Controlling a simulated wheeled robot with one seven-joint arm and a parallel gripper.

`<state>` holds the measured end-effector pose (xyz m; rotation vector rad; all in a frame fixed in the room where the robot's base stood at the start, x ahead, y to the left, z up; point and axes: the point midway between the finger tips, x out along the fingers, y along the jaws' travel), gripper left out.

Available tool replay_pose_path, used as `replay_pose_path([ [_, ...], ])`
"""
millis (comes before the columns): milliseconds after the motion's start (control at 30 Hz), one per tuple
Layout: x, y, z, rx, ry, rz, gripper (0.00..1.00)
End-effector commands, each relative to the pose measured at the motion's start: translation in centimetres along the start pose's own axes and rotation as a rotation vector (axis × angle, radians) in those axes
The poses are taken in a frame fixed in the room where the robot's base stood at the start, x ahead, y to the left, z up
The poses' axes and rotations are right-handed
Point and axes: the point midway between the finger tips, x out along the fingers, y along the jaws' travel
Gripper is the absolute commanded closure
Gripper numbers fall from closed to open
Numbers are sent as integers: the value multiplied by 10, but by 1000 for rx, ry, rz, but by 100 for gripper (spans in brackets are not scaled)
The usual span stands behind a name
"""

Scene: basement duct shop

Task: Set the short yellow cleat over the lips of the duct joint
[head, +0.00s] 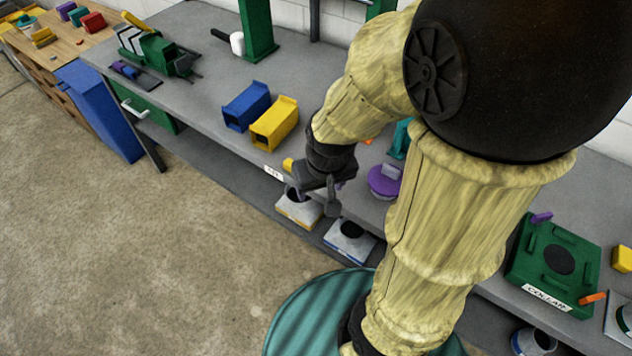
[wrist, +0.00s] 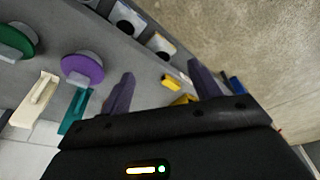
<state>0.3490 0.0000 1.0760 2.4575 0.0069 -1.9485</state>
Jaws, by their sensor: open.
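A small yellow block, which looks like the short cleat (head: 288,164), lies at the bench's front edge. It also shows in the wrist view (wrist: 170,83), between my fingers in the picture but beyond them. A blue duct piece (head: 246,106) and a yellow duct piece (head: 274,124) stand side by side behind it to the left; the lips of their joint are too small to make out. My gripper (head: 318,197) is open and empty near the front edge, right of the cleat and apart from it. In the wrist view the black palm hides part of a yellow thing (wrist: 183,99).
A purple disc (head: 383,184) with a grey block on top sits right of my gripper. Two boxes with dark round openings (head: 298,208) (head: 350,241) stand below the bench edge. A green collar plate (head: 552,262) lies at right. Bare bench lies left of the ducts.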

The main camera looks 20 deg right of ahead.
Motion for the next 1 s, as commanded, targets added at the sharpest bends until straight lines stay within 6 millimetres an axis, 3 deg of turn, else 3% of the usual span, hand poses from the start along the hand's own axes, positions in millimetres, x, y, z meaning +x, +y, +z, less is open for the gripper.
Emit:
replay_pose_path([
  [167, 2, 0, -34, -83, -31, 0, 52],
  [400, 10, -1, -111, -303, -113, -14, 52],
  [633, 23, 0, -175, -503, -191, -49, 52],
  [800, 28, 1, -199, -585, -220, -68, 52],
  [1000, 28, 1, -201, -597, -223, -71, 52],
])
